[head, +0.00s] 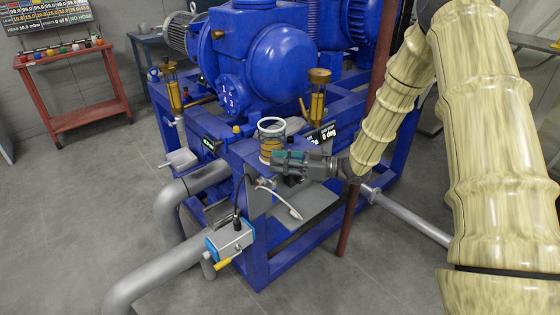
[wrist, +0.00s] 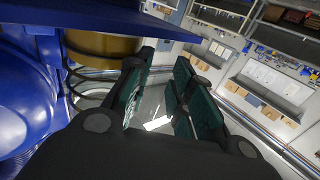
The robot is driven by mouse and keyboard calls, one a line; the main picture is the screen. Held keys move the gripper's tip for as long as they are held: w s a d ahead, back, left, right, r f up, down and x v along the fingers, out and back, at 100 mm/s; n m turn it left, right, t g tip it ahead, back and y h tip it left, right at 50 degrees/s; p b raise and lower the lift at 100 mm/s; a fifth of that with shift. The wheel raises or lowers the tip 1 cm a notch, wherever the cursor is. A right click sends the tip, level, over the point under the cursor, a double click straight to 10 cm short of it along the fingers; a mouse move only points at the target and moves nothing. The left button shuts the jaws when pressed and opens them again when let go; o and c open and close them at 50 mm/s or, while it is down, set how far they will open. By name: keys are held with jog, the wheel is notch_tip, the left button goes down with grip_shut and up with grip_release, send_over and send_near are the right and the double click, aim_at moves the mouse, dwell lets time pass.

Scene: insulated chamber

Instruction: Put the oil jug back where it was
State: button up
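No object is clearly recognisable as the oil jug. An open-topped, pale-rimmed cylinder with amber sides and dark bands (head: 271,140) stands upright at the front of the blue machine; I cannot tell if it is the jug. My gripper (head: 280,163) is in front of its lower part, pointing left and hiding some of it. In the wrist view, an amber cylinder (wrist: 108,48) with dark rings is to the left, outside the fingers. My gripper (wrist: 160,88) is open, with green pads apart and only floor showing between them.
The blue machine frame (head: 262,235) surrounds the gripper closely. A grey valve box with a yellow handle (head: 230,238) and thick grey pipes (head: 150,280) are at front left. Brass cups (head: 318,92) stand behind. A red cart (head: 75,85) is at far left, with clear floor between.

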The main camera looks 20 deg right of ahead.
jog(key=shift+o, duration=0.2)
jog(key=shift+r, duration=0.1)
jog(key=shift+r, duration=0.1)
jog(key=b+v, duration=0.2)
jog(key=v, duration=1)
jog(key=a+f+m+t+h, duration=0.1)
jog(key=a+f+m+h, duration=0.25)
jog(key=f, duration=0.45)
jog(key=a+f+m+t+h, duration=0.1)
jog(key=a+f+m+h, duration=0.25)
jog(key=f, duration=0.45)
jog(key=s+a+f+m+g+h, duration=0.25)
jog(key=s+f, duration=0.55)
jog(key=f, duration=0.5)
jog(key=s+a+f+g+h, duration=0.1)
jog(key=s+f+g+h, duration=0.1)
jog(key=s, duration=0.7)
jog(key=s+a+f+m+g+h, duration=0.1)
jog(key=s+f, duration=0.4)
jog(key=s, duration=0.5)
jog(key=s+a+f+m+g+h, duration=0.1)
jog(key=s+a+f+g+h, duration=0.1)
jog(key=s, duration=0.8)
notch_tip(320, 180, down, 3)
jog(key=g+h, duration=0.1)
jog(key=g, duration=0.2)
jog(key=shift+a+r+g, duration=0.2)
jog(key=shift+a+g, duration=0.1)
jog(key=shift+g, duration=0.05)
